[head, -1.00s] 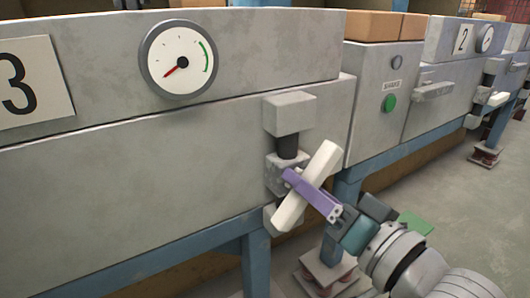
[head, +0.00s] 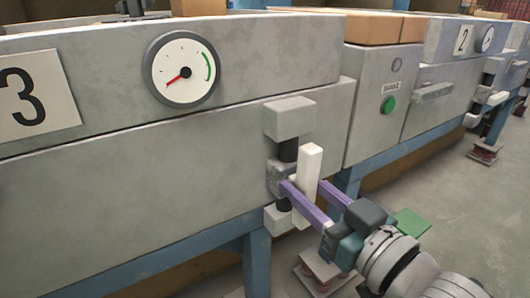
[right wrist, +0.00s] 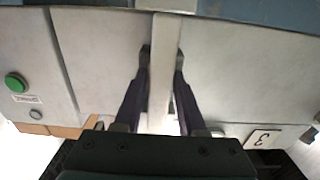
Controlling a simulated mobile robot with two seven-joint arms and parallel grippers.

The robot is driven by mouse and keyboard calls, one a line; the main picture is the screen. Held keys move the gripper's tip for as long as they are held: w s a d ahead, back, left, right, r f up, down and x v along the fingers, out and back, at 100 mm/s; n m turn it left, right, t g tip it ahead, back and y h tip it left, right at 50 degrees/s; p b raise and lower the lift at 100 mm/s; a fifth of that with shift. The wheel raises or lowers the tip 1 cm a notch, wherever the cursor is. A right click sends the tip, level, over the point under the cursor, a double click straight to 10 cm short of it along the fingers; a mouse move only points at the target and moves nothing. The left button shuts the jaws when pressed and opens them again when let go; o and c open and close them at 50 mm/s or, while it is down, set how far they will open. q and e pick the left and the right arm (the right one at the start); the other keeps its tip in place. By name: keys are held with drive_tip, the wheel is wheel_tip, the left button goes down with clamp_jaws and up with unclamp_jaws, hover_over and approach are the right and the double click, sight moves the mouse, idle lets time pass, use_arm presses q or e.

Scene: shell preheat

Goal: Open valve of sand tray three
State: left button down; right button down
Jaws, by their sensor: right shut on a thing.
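The valve of sand tray three is a grey block assembly with a dark stem (head: 288,149) on the tray's front. Its white lever handle (head: 309,162) stands nearly upright. My right gripper (head: 303,187) has its purple fingers on either side of the handle and is shut on it. In the right wrist view the handle (right wrist: 161,85) runs between the two dark fingertips. Sand tray three (head: 130,170) carries a number 3 plate (head: 35,95) and a round gauge (head: 181,70) with its red needle at lower left. My left gripper is not in view.
Right of the valve is a grey panel with a green button (head: 388,105). Tray two, with its number plate (head: 463,40), stands further right. Blue legs (head: 257,265) stand under the tray. Open floor (head: 455,225) lies at right.

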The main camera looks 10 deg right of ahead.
idle(0.5)
drive_tip(key=c, duration=0.6)
unclamp_jaws()
drive_tip(key=shift+c, duration=0.2)
drive_tip(key=shift+s, duration=0.1)
drive_tip(key=shift+s+d+r+p, duration=0.1)
drive_tip(key=shift+s+d+p, duration=0.05)
drive_tip(key=shift+s+p, duration=0.2)
drive_tip(key=p+v, duration=0.3)
drive_tip(key=v, duration=0.6)
